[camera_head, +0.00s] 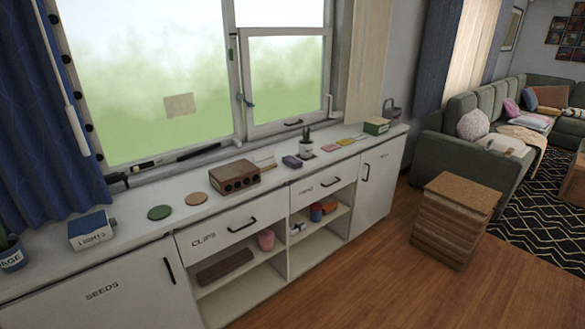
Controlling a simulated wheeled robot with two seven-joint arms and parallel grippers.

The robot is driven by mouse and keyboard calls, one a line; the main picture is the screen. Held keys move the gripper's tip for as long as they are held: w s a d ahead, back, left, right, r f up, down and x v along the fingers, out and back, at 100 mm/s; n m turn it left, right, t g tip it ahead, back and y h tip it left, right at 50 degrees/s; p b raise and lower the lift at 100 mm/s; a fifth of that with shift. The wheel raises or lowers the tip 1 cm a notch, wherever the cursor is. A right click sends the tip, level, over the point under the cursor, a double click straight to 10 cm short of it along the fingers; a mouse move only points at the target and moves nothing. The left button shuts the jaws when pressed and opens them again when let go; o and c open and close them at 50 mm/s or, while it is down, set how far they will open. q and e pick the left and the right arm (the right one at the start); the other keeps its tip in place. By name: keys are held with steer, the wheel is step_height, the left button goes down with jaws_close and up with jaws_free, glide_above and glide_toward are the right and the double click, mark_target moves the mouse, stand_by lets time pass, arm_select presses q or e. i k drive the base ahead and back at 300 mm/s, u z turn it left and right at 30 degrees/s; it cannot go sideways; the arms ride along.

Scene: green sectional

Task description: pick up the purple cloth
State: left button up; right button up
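A small dark purple-blue item (291,161) lies on the white counter (130,236), between the brown box with round holes and the potted cactus. It looks like a folded cloth, but it is too small to be sure. Neither of my grippers is in view.
The counter also holds a brown box (234,177), a potted cactus (306,148), flat pink (329,148) and yellow (345,142) pieces, coasters (159,212) and a blue box (92,231). A wooden block table (454,215) stands right, before a green sofa (470,160). The wooden floor between is clear.

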mark_target(292, 162)
steer(key=z, duration=0.65)
steer(key=i, duration=0.75)
steer(key=z, duration=1)
steer(key=i, duration=2.4)
steer(key=u, duration=1.55)
steer(key=i, duration=0.75)
steer(key=u, duration=0.75)
